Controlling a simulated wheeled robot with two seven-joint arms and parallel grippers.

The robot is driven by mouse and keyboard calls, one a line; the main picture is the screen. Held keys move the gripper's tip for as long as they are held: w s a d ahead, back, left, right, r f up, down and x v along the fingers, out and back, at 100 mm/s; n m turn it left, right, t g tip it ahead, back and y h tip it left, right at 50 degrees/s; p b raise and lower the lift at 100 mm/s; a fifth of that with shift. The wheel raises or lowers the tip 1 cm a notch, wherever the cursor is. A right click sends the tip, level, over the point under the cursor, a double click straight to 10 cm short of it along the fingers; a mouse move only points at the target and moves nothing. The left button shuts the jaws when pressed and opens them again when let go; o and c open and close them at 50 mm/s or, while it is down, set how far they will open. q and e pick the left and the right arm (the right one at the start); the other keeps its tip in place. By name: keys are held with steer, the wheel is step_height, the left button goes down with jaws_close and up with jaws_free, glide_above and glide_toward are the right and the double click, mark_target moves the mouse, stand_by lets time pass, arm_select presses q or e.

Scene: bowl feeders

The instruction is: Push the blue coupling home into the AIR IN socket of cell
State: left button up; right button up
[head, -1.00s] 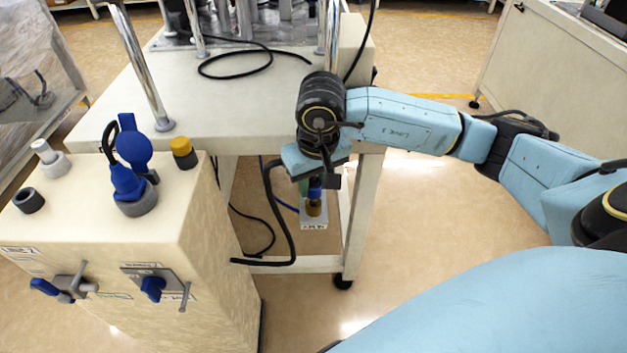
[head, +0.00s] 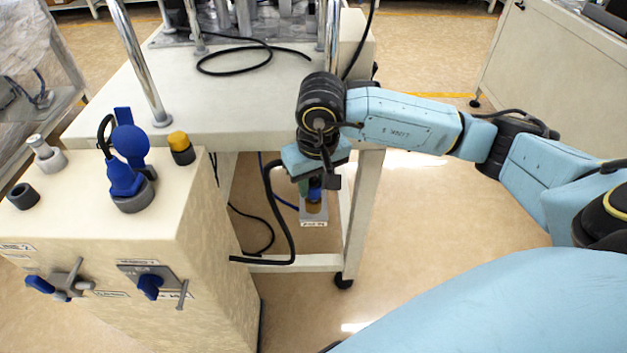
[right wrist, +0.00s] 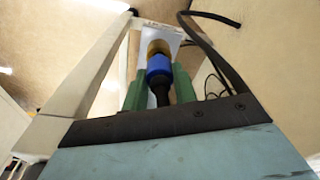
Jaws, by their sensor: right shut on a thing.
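The blue coupling (head: 315,194) is held in my right gripper (head: 313,188), below its wrist beside the white table's leg. In the right wrist view the blue coupling (right wrist: 159,66) sits between the two green fingers of the right gripper (right wrist: 159,88), a dark hose end behind it. The brass-coloured socket (right wrist: 158,47) lines up directly beyond it on a pale plate (right wrist: 169,34). The coupling's front meets the brass ring; I cannot tell how deep it sits. In the head view the socket (head: 314,208) is partly covered; its small label is unreadable. My left gripper is out of view.
A cream cabinet (head: 110,225) at left carries a blue capped fitting (head: 128,180), a yellow-topped knob (head: 180,146) and front levers. A black hose (head: 289,225) hangs by the gripper. The white table (head: 230,110) stands behind it. Floor to the right is open.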

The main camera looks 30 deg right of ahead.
steer(key=shift+f+b, duration=0.55)
steer(key=shift+f, duration=0.05)
stand_by(0.3)
steer(key=o, duration=1.3)
steer(key=shift+o, duration=0.2)
steer(key=shift+r, duration=0.15)
steer(key=shift+s+r+p, duration=0.2)
steer(key=shift+r+p, duration=0.9)
steer(key=shift+r, duration=0.65)
steer(key=shift+s+r+p, duration=0.2)
steer(key=shift+r+p, duration=0.85)
steer(key=shift+r, duration=0.7)
steer(key=shift+r+p, duration=1.05)
steer(key=shift+r, duration=0.95)
